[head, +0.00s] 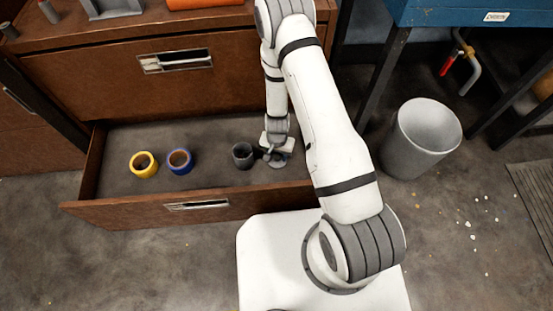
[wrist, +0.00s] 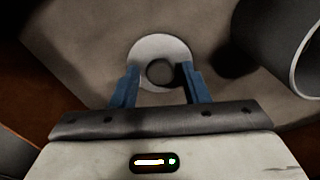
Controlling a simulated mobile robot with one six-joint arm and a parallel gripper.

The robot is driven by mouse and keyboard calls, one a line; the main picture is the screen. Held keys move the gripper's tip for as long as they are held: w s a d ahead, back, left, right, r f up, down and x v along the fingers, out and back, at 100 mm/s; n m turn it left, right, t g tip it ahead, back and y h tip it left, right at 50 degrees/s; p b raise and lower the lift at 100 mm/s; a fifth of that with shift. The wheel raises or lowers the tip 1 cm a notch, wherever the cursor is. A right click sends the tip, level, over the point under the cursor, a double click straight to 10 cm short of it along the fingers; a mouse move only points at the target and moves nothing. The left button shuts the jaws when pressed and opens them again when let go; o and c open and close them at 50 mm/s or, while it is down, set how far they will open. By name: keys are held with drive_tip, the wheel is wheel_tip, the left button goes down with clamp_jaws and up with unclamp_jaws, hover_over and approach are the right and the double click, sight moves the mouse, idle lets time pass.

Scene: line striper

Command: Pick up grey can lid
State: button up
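The grey can lid (wrist: 160,46) is a round light-grey disc with a darker round knob at its middle. It lies on the drawer floor and also shows in the head view (head: 277,163), partly hidden by my gripper. My gripper (wrist: 160,72) is over the lid, pointing down, with its two blue fingers open.
The open drawer (head: 115,215) also holds a dark grey can (head: 242,155), close left of my gripper, a blue tape roll (head: 180,161) and a yellow tape roll (head: 143,164). The can shows at the right of the wrist view (wrist: 278,40). A grey bin (head: 420,138) stands at right.

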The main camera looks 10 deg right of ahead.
drive_tip(key=c, duration=0.8)
drive_tip(key=shift+r, duration=0.15)
